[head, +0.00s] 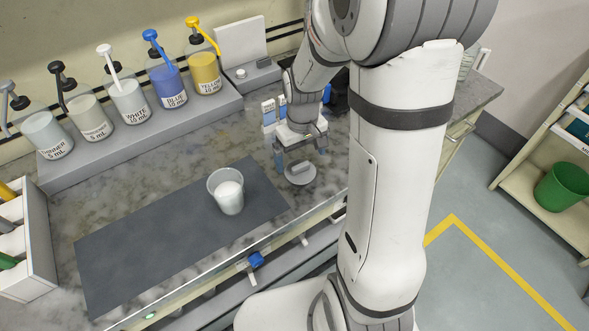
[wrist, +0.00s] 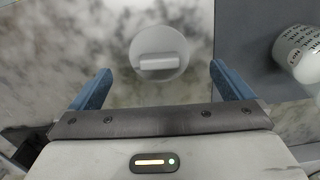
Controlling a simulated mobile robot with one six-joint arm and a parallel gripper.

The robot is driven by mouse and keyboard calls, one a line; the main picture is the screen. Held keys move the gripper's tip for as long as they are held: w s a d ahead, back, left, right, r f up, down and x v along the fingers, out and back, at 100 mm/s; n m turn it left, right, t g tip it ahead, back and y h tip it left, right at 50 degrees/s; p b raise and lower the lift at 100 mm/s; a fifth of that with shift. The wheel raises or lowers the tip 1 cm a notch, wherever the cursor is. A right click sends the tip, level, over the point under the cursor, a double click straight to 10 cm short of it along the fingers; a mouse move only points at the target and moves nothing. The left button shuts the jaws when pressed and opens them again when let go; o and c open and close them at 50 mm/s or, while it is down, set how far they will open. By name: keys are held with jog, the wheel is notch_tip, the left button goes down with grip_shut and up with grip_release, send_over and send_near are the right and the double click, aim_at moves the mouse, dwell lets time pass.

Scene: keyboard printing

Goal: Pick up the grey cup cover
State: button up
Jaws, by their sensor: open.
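The grey cup cover (head: 300,173) is a round disc with a raised bar handle, lying on the marble counter right of the dark mat. In the wrist view the cover (wrist: 159,53) lies ahead of my gripper, centred between the two blue fingers and a little beyond their tips. My gripper (head: 301,158) is open, pointing down above the cover. In the wrist view my gripper (wrist: 160,82) has nothing between its fingers. A clear cup (head: 227,192) with white content stands on the mat; part of it shows in the wrist view (wrist: 300,50).
The dark mat (head: 130,250) covers the counter left of the cover. Several pump bottles, including a blue one (head: 166,84), stand on a grey step at the back. Small boxes (head: 268,114) stand behind my gripper. The counter's front edge is close to the cover.

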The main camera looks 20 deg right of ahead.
aim_at(301, 166)
notch_tip(301, 166, down, 5)
jog(key=shift+f+p, duration=0.1)
jog(key=shift+p, duration=0.3)
jog(key=c, duration=1)
